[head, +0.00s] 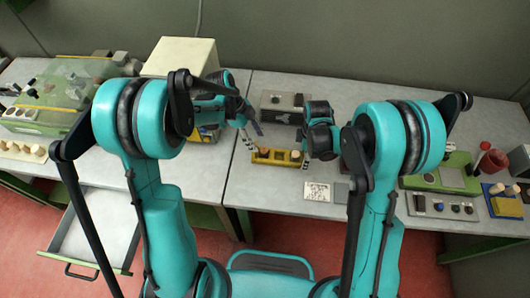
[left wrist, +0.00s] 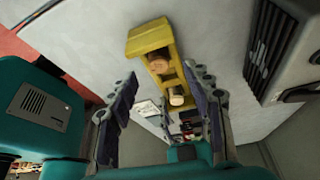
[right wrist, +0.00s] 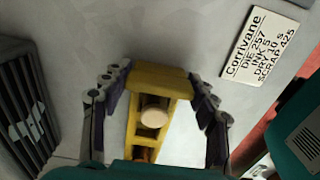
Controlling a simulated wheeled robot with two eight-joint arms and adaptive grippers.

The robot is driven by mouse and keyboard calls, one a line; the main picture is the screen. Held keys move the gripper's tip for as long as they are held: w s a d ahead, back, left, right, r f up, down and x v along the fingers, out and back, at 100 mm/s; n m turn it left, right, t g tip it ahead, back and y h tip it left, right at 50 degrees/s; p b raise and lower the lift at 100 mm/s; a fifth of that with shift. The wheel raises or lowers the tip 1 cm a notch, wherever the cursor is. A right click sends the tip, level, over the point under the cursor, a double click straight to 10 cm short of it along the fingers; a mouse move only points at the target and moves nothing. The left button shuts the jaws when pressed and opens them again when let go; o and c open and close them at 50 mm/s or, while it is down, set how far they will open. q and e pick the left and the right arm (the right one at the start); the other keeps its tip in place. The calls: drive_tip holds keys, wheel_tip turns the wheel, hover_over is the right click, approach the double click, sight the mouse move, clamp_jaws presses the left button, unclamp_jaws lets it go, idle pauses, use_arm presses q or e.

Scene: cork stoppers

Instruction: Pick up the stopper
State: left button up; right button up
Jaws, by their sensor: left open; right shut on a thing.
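A yellow rack (head: 275,161) stands on the grey table in the head view. It holds a darker brown stopper (head: 263,153) on its left and a pale stopper (head: 295,155) on its right. My left gripper (head: 250,136) is open and empty near the rack's left end. In the left wrist view the brown stopper (left wrist: 158,62) and pale stopper (left wrist: 177,96) sit in the rack (left wrist: 146,40), between and beyond the fingers. My right gripper (head: 306,159) is at the rack's right end.
A grey box (head: 281,106) stands behind the rack, and a printed card (head: 317,191) lies in front. A cream box (head: 180,57) is at the back left. An open drawer (head: 95,235) juts out at lower left. Trays and a red cup (head: 492,163) are at right.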

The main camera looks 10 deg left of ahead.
sight(263, 149)
use_arm(q)
drive_tip(key=x, duration=0.5)
drive_tip(key=shift+s+d+f, duration=0.1)
drive_tip(key=shift+s+d, duration=0.05)
drive_tip(key=shift+d, duration=0.05)
drive_tip(key=c, duration=0.8)
